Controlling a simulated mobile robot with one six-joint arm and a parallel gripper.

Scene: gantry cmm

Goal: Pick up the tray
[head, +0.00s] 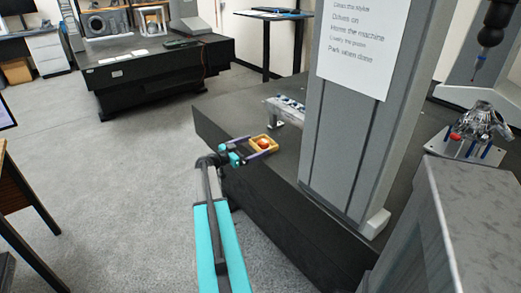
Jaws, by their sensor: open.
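I cannot tell whether the fingers touch the tray. Part of the tray's near side is hidden behind the gripper.
A metal rack-like fixture (286,108) stands behind the tray. A grey column (359,115) with a paper sign (362,40) rises to the right. A metal part on a plate (482,125) sits further right under a probe (493,28). Grey floor (110,190) is clear on the left.

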